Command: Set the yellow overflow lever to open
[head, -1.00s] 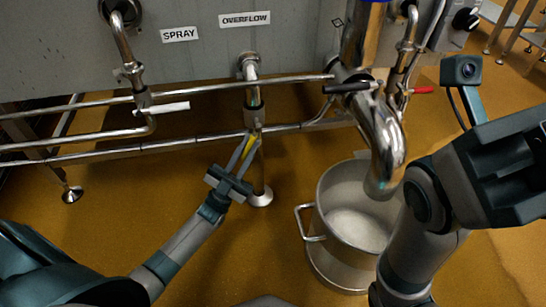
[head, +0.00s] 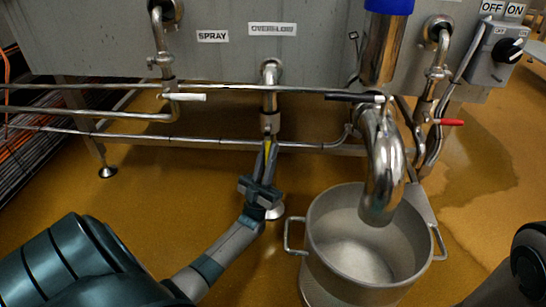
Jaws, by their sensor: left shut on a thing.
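The yellow overflow lever (head: 267,149) hangs down from the valve on the overflow pipe (head: 269,100), below the OVERFLOW label (head: 272,29). Only a thin yellow strip of it shows between my left gripper's fingers. My left gripper (head: 266,158) reaches up from below and is shut on the lever. The lever points downward, roughly in line with the pipe. My right gripper is out of the picture; only a dark part of my right arm shows at the lower right edge.
A steel pot (head: 318,258) stands on the floor under a wide curved outlet pipe (head: 384,160). Horizontal pipes run along the tank front. A white lever (head: 188,97), a black lever (head: 354,98) and a red lever (head: 450,122) are nearby. A switch box (head: 497,52) hangs at upper right.

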